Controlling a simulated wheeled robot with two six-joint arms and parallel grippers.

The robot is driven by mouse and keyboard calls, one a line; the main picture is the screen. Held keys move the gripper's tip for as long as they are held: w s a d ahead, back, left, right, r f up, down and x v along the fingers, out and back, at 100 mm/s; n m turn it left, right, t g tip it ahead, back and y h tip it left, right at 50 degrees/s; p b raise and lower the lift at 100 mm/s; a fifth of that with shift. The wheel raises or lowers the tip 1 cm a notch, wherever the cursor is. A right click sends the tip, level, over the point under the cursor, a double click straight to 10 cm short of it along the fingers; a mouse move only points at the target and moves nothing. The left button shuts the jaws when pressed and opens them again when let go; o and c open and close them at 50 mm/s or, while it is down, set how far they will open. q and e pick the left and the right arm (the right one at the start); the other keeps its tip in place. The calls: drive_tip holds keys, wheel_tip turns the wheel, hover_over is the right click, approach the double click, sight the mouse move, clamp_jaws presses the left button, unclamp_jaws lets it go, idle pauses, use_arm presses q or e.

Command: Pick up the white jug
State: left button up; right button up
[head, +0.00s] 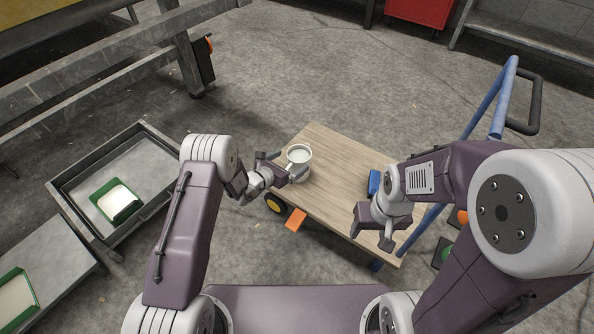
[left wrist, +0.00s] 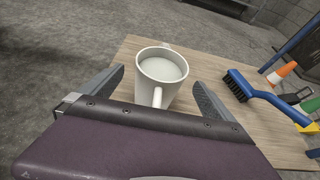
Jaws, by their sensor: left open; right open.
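The white jug (head: 299,152) stands upright on the wooden top of a cart (head: 335,165), near its far left corner. It looks filled with something whitish. My left gripper (head: 281,168) is open at the near left side of the jug. In the left wrist view the jug (left wrist: 155,88) sits between the two spread fingers (left wrist: 160,80), with a gap on each side, and its handle points toward the palm. My right gripper (head: 378,226) is open and empty over the near right part of the cart.
The cart's blue push handle (head: 490,100) rises at right. Grey trays (head: 165,205) stand at left. Concrete floor lies open behind the cart.

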sight(305, 152)
use_arm(q)
drive_tip(key=b+x, duration=0.3)
drive_tip(key=x, duration=0.1)
drive_tip(key=shift+d+f+b, duration=0.2)
drive_tip(key=shift+f+b, duration=0.15)
drive_tip(key=shift+b, duration=0.05)
drive_tip(key=shift+w+d+r, duration=0.15)
drive_tip(key=shift+w+r, duration=0.05)
drive_tip(key=shift+w, duration=0.15)
drive_tip(key=c, duration=2.1)
drive_tip(key=shift+o, duration=0.2)
drive_tip(key=shift+r, duration=0.2)
